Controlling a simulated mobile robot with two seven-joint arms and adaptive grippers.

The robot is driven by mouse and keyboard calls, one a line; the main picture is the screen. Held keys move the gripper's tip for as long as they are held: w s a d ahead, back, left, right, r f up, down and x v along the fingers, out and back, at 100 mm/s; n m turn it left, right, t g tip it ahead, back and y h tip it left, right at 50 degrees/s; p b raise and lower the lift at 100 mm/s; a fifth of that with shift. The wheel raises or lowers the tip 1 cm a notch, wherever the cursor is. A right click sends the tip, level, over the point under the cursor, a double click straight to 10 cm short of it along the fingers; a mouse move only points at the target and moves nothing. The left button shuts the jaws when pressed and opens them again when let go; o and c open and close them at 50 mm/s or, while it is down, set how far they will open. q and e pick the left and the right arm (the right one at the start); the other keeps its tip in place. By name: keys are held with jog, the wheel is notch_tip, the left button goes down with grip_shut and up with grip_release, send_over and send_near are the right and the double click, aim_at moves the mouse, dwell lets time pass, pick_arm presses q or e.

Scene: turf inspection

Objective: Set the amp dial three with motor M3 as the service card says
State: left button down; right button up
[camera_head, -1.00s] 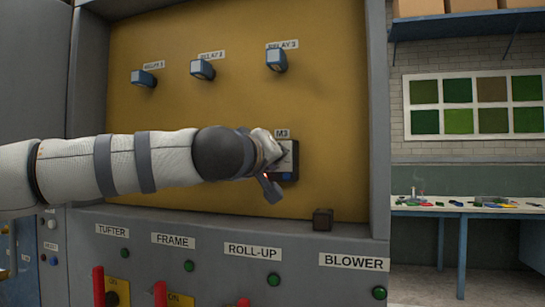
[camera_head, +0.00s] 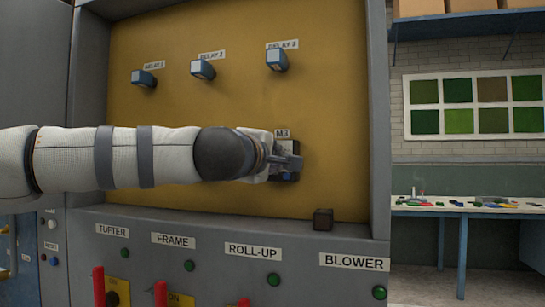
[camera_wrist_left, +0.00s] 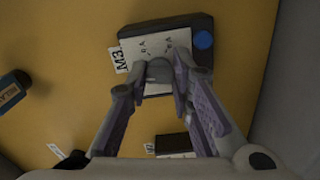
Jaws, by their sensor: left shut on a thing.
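The M3 unit (camera_head: 287,176) is a dark block on the yellow panel, with its M3 label (camera_head: 282,133) just above. In the left wrist view its dial face (camera_wrist_left: 150,45) is white with small dark marks, and a blue round button (camera_wrist_left: 203,40) sits at one corner. My left gripper (camera_wrist_left: 160,72) is shut on the small grey knob (camera_wrist_left: 158,70) of that dial. In the head view the gripper (camera_head: 284,160) hides most of the dial. The knob's pointer setting is hidden or too small to read. No service card can be made out. My right gripper is not in view.
Three blue relays, such as Relay 3 (camera_head: 277,60), stick out of the panel above. Red levers (camera_head: 98,286) stand at lower left. A bench (camera_head: 470,207) is far right.

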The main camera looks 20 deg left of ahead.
pick_arm(q)
jog(key=shift+n, duration=0.8)
jog(key=c, duration=1.4)
grip_release()
jog(key=s, duration=0.8)
jog(key=shift+a, duration=0.1)
